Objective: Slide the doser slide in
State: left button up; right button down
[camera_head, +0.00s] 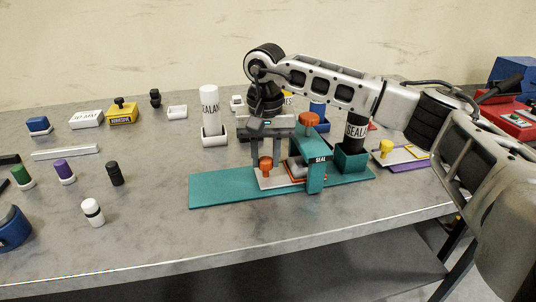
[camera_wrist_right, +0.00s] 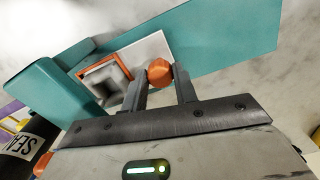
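The doser slide (camera_wrist_right: 152,48) is a pale plate with an orange knob (camera_wrist_right: 159,72) and an orange-edged square opening; in the head view its knob (camera_head: 266,164) stands at the left of the teal bridge (camera_head: 315,172). The slide sits partly under that bridge, on the long teal base (camera_head: 222,189), with its knob end sticking out left. My right gripper (camera_head: 267,154) points down over the knob. Its two fingers (camera_wrist_right: 160,80) are apart, one on each side of the knob; firm contact is not clear. My left gripper is out of view.
A white bottle (camera_head: 209,108) in a holder stands behind the base. A dark bottle (camera_head: 355,130) in a teal holder stands at its right end. The table front is clear.

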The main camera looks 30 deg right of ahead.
aim_at(268, 159)
jog(key=c, duration=1.1)
grip_release()
jog(key=shift+d, duration=0.3)
jog(key=shift+a+r, duration=0.1)
notch_tip(268, 159, up, 16)
jog(key=shift+p, duration=0.45)
jog(key=shift+s, duration=0.15)
